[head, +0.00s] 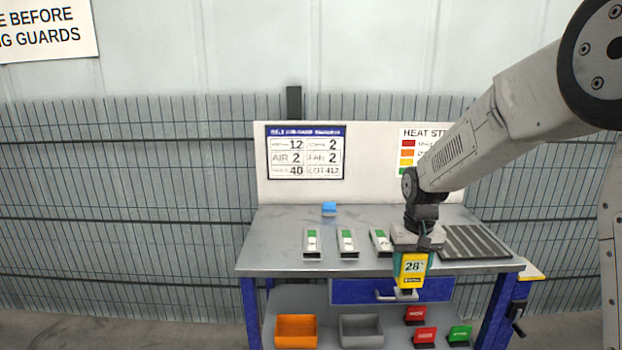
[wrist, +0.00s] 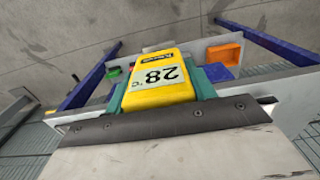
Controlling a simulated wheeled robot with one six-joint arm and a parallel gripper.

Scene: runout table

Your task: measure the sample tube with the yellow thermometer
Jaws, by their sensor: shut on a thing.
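My gripper (head: 411,257) is shut on the yellow thermometer (head: 413,267), which has teal sides and a display reading 28. It hangs in front of the table's front edge, near the drawer, in the head view. In the wrist view the thermometer (wrist: 158,83) shows between the jaws, its display reading 28 °C. Three pale holders with green marks stand in a row on the table: a left one (head: 312,243), a middle one (head: 347,243) and a right one (head: 380,241). I cannot tell whether one of these is the sample tube.
The grey table (head: 280,262) has a black ribbed mat (head: 475,241) at right and a small blue block (head: 329,209) at the back. Below are an orange bin (head: 296,331), a grey bin (head: 361,331), and red and green cards (head: 424,337). A white board stands behind.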

